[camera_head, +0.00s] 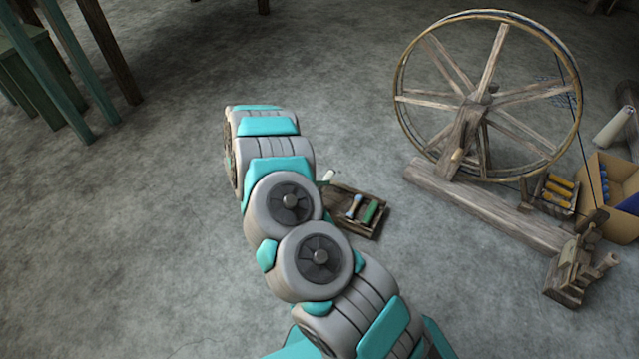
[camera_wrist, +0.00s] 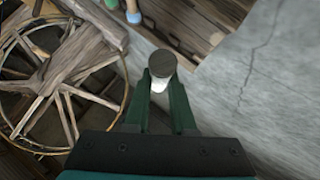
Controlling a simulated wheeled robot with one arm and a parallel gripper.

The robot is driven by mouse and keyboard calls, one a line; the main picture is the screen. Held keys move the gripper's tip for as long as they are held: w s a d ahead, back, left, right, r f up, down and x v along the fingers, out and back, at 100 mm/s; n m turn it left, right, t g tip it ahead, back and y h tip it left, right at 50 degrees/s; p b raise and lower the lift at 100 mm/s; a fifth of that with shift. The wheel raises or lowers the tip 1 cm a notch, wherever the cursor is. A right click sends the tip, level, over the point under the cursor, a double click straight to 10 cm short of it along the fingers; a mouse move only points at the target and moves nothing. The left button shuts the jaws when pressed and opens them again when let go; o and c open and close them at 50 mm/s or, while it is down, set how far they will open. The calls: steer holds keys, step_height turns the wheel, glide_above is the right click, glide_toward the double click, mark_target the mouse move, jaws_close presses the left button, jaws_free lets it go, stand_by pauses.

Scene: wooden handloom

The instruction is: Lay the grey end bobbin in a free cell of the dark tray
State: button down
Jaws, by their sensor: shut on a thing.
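The grey end bobbin (camera_wrist: 162,66) is between the two fingers of my gripper (camera_wrist: 160,88) in the wrist view. Its round dark grey end faces the camera, with some white below it. My gripper is shut on it. In the head view my arm hides most of the gripper; a small pale piece, probably the bobbin (camera_head: 329,176), shows at the tray's far left corner. The dark tray (camera_head: 366,232) lies on the floor just right of my arm, partly hidden by it. A blue and white bobbin (camera_head: 355,207) and a green bobbin (camera_head: 372,211) lie in it.
A large spinning wheel (camera_head: 437,174) on a long wooden base stands to the right of the tray. A tray of orange bobbins (camera_head: 558,188) and a cardboard box (camera_head: 607,180) are beyond it. A green stool (camera_head: 42,90) is at upper left. The floor left of my arm is clear.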

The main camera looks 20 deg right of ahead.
step_height(320, 180, down, 3)
steer(key=shift+f+b, duration=0.15)
steer(key=shift+b, duration=1)
steer(key=shift+f, duration=1.6)
steer(key=c, duration=0.7)
jaws_free()
steer(key=shift+a, duration=0.1)
steer(key=shift+p+v, duration=0.35)
steer(key=shift+v, duration=3.55)
steer(key=shift+w, duration=0.1)
